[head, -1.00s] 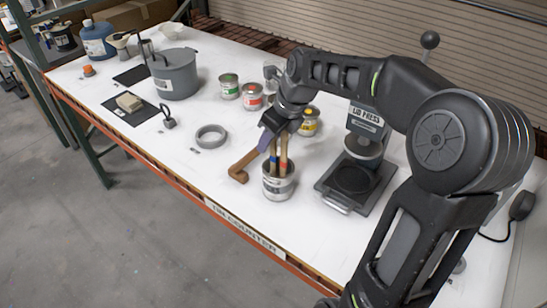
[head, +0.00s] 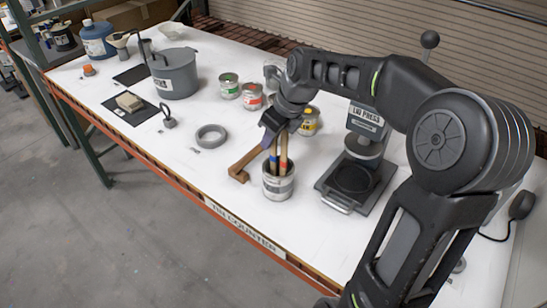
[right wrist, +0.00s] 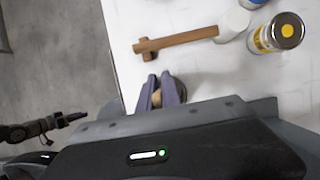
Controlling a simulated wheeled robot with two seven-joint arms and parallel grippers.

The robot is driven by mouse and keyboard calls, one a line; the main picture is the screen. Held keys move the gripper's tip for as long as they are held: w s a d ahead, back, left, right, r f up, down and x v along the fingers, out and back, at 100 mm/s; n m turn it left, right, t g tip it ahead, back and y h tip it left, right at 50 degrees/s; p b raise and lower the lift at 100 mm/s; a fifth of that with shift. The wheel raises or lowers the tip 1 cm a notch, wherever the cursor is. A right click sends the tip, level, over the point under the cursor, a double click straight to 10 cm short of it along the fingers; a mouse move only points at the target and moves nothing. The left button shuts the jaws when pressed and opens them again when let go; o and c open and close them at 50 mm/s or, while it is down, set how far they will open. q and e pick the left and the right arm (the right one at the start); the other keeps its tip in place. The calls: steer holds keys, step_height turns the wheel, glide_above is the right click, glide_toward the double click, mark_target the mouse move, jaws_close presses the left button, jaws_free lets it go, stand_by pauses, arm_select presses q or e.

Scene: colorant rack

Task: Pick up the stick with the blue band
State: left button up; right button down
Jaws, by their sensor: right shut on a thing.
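A grey can (head: 278,183) stands near the table's front edge. In it are upright wooden sticks, one with a blue band (head: 273,158) and one with a red band (head: 284,157). My right gripper (head: 271,128) is over the can at the stick tops, pointing down. Its purple fingers (right wrist: 160,93) are closed on a tan wooden end in the right wrist view; it appears to be the blue-banded stick. The stick's lower end is hidden inside the can. A dark part, seemingly my left gripper (right wrist: 74,118), shows at the left of the right wrist view, its jaws unclear.
A brown wooden tool (head: 240,172) lies left of the can. The lid press (head: 352,180) stands to the right. Small paint cans with green (head: 229,86), red (head: 252,96) and yellow (head: 308,122) labels stand behind. A grey ring (head: 210,135) lies to the left.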

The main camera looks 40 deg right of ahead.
steer(key=shift+r, duration=0.1)
stand_by(0.3)
step_height(320, 180, up, 12)
steer(key=b, duration=0.1)
steer(key=s+a+b, duration=0.2)
steer(key=a, duration=0.6)
steer(key=s+a+b, duration=0.1)
steer(key=s+a, duration=0.2)
steer(key=a, duration=0.6)
steer(key=shift+b, duration=0.4)
steer(key=shift+s+a, duration=0.1)
